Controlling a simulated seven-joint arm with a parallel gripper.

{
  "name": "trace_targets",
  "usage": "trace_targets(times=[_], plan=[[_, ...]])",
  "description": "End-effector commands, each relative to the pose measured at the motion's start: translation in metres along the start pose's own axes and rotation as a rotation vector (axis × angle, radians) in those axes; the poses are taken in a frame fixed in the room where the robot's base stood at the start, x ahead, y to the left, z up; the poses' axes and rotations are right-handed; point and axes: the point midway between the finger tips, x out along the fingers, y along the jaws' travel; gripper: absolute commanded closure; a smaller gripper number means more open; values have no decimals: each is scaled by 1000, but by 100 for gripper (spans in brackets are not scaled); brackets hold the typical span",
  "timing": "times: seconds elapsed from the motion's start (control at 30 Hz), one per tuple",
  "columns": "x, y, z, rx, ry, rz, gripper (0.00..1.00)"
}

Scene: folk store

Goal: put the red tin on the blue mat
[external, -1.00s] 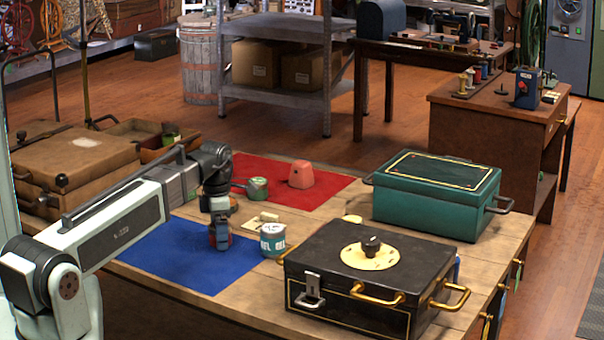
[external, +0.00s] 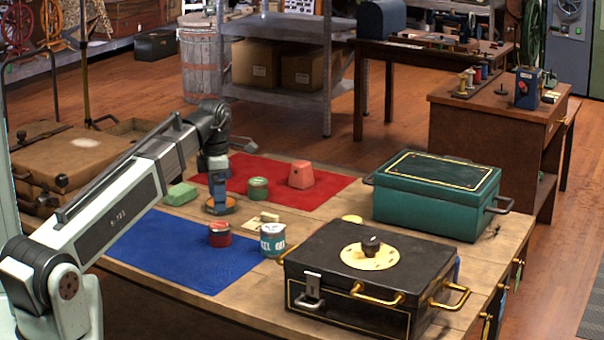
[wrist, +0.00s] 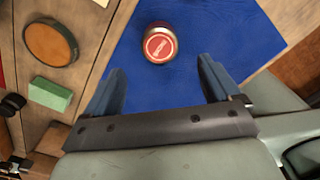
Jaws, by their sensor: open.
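The red tin (external: 219,235) stands upright on the blue mat (external: 170,250), near the mat's right edge. In the wrist view the red tin (wrist: 160,44) shows its round red top with a pale label, with blue mat (wrist: 215,30) around it. My gripper (external: 216,190) is open and empty, raised behind the tin and apart from it. In the wrist view my gripper's two fingers (wrist: 160,78) are spread wide, with the tin beyond their tips.
A white-and-teal can (external: 272,240) stands close right of the red tin. An orange-topped round thing (wrist: 50,43) and a green block (wrist: 50,94) lie off the mat. A green tin (external: 258,188) is on the red mat (external: 320,190). A black case (external: 350,285) stands at right.

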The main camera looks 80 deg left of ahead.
Motion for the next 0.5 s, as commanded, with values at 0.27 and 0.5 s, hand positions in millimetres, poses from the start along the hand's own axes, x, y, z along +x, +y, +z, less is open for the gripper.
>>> trace_targets(times=[0.27, 0.5], plan=[[-18, 0, 0, 0, 0, 0, 10], [-19, 0, 0, 0, 0, 0, 10]])
